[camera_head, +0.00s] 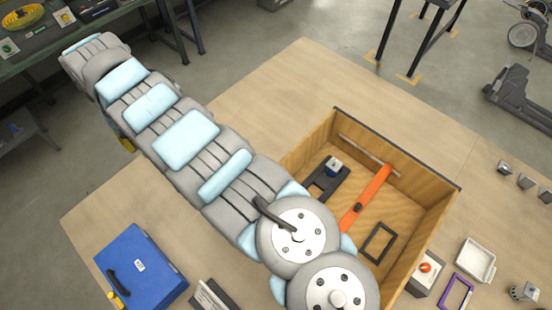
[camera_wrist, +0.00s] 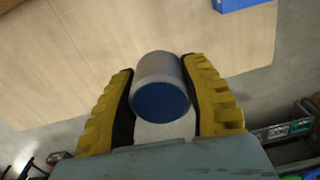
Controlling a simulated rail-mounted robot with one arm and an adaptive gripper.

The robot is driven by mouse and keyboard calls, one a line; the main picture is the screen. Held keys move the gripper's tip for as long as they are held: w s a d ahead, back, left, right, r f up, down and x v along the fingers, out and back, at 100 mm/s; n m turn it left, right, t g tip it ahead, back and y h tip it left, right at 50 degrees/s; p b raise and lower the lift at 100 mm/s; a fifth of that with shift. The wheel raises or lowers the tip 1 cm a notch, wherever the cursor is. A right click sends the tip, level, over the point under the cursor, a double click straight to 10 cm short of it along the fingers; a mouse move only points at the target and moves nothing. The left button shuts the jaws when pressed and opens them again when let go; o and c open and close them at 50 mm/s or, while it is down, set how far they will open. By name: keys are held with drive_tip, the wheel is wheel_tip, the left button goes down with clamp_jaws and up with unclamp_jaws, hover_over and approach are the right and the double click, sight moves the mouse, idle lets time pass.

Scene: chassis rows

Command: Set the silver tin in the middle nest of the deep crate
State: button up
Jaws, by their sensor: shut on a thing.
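My gripper (camera_wrist: 164,90) is shut on the silver tin (camera_wrist: 158,66), with one yellow finger on each side of it. The tin is a pale grey cylinder, and its blue end faces the wrist camera. It is above the bare wooden tabletop in that view. In the head view the tin is not visible, and only a bit of yellow shows beneath my arm. The deep crate (camera_head: 425,170) is a wooden box at centre right, apart from the gripper. Inside are a black frame (camera_head: 318,187) and an empty dark frame (camera_head: 378,243). My arm hides its near-left part.
An orange bar (camera_head: 372,190) with a dark knob lies across the crate. A small blue-and-silver item (camera_head: 333,169) is at the black frame. A blue case (camera_head: 140,268) stands at lower left. A white tray (camera_head: 475,260) and a purple frame (camera_head: 456,291) lie right of the crate.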

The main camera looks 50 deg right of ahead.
drive_tip(key=s+d+f, duration=0.4)
drive_tip(key=d, duration=0.5)
drive_tip(key=s+d+f+m+p, duration=0.1)
drive_tip(key=s+d+f, duration=0.3)
drive_tip(key=d, duration=0.4)
drive_tip(key=s+d+f, duration=0.4)
drive_tip(key=d, duration=0.5)
drive_tip(key=s+d+f, duration=0.3)
drive_tip(key=s+d, duration=0.2)
drive_tip(key=s, duration=0.2)
drive_tip(key=s+d+f+m+p, duration=0.1)
drive_tip(key=s+d+f, duration=0.3)
drive_tip(key=s, duration=0.4)
drive_tip(key=s+d+f, duration=0.3)
drive_tip(key=s+d, duration=0.2)
drive_tip(key=s, duration=0.2)
drive_tip(key=f+b, duration=0.3)
drive_tip(key=f, duration=0.2)
drive_tip(key=f+b, duration=0.4)
drive_tip(key=f, duration=0.2)
drive_tip(key=f+b, duration=0.4)
drive_tip(key=f, duration=0.2)
drive_tip(key=shift+w+a+f, duration=0.1)
drive_tip(key=shift+a+f, duration=0.1)
drive_tip(key=shift+a, duration=0.05)
drive_tip(key=shift+f+b, duration=1.05)
drive_tip(key=shift+f, duration=1.1)
drive_tip(key=shift+s+p, duration=0.25)
drive_tip(key=shift+p, duration=0.05)
drive_tip(key=shift+w, duration=0.1)
